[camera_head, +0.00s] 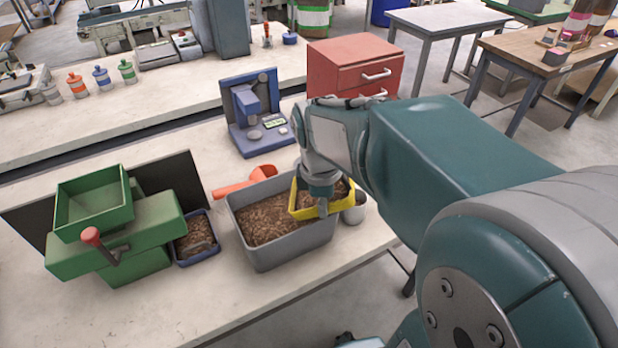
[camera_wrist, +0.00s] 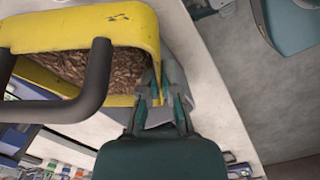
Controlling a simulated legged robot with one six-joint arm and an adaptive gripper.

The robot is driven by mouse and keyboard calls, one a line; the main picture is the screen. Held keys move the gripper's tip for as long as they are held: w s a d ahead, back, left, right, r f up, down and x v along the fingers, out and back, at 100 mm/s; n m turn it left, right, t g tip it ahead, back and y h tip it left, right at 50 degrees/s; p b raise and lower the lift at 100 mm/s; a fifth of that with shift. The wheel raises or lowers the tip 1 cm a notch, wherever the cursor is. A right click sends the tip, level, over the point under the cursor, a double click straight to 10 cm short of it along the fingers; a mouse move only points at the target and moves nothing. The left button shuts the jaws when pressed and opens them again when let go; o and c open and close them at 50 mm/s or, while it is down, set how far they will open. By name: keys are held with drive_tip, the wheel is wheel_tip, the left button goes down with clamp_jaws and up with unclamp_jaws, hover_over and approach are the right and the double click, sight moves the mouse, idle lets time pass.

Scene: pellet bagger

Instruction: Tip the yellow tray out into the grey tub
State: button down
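The yellow tray (camera_head: 308,215) holds brown pellets and sits over the right part of the grey tub (camera_head: 287,256) in the head view. The tub also holds brown pellets. In the wrist view the tray (camera_wrist: 105,22) is close, with pellets inside and a dark bar handle (camera_wrist: 95,75) in front. My gripper (camera_head: 322,205) is at the tray in the head view. In the wrist view its fingertips (camera_wrist: 160,72) close on the tray's end wall, one finger on each side. Whether the tray touches the tub's rim is hidden.
A grey cup (camera_head: 355,212) stands right of the tub. An orange scoop (camera_head: 240,184) lies behind it. A small blue tray of pellets (camera_head: 196,258) and a green machine (camera_head: 120,230) are at left. A blue device (camera_head: 255,115) and red drawers (camera_head: 350,65) stand behind. The front bench is clear.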

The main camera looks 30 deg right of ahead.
drive_tip(key=w+a+g+h, duration=0.1)
drive_tip(key=a+r+h, duration=0.1)
drive_tip(key=shift+w+a+g+h, duration=0.3)
drive_tip(key=shift+w+g, duration=0.05)
drive_tip(key=shift+g, duration=0.05)
drive_tip(key=a+h, duration=0.1)
drive_tip(key=w+a+r+g+h, duration=0.1)
drive_tip(key=shift+w+g+h, duration=0.15)
drive_tip(key=shift+g+h, duration=0.15)
drive_tip(key=a+g+h, duration=0.1)
drive_tip(key=h, duration=0.1)
drive_tip(key=w+a+g+h, duration=0.1)
drive_tip(key=g+h, duration=0.1)
drive_tip(key=h, duration=0.1)
drive_tip(key=w+a+g+h, duration=0.1)
drive_tip(key=h, duration=0.1)
drive_tip(key=shift+w+a+r, duration=0.2)
drive_tip(key=shift+a+r, duration=0.2)
